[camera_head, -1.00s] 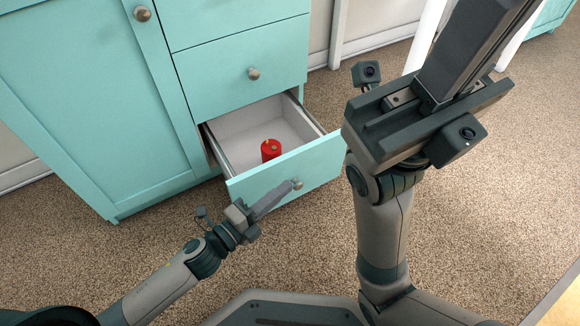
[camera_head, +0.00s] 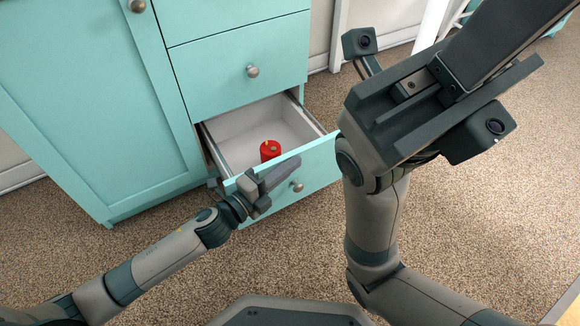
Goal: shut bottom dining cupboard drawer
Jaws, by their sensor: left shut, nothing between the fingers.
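The bottom drawer (camera_head: 320,172) of the turquoise cupboard is pulled out, with its front apart from the cabinet. Its round knob (camera_head: 297,187) is on the front. A red cylindrical object (camera_head: 270,150) stands inside the drawer. My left gripper (camera_head: 292,167) is shut and empty, at the drawer front's top edge, left of the knob. It covers part of the front; I cannot tell whether it touches. My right gripper (camera_head: 505,40) is raised close to the camera at the upper right, its tips cut off by the frame. Its opening is unclear.
The drawer above (camera_head: 240,70) is closed, as is the cupboard door (camera_head: 90,100) on the left. Brown carpet (camera_head: 100,265) is open around the cupboard. White furniture legs (camera_head: 433,25) stand behind my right gripper.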

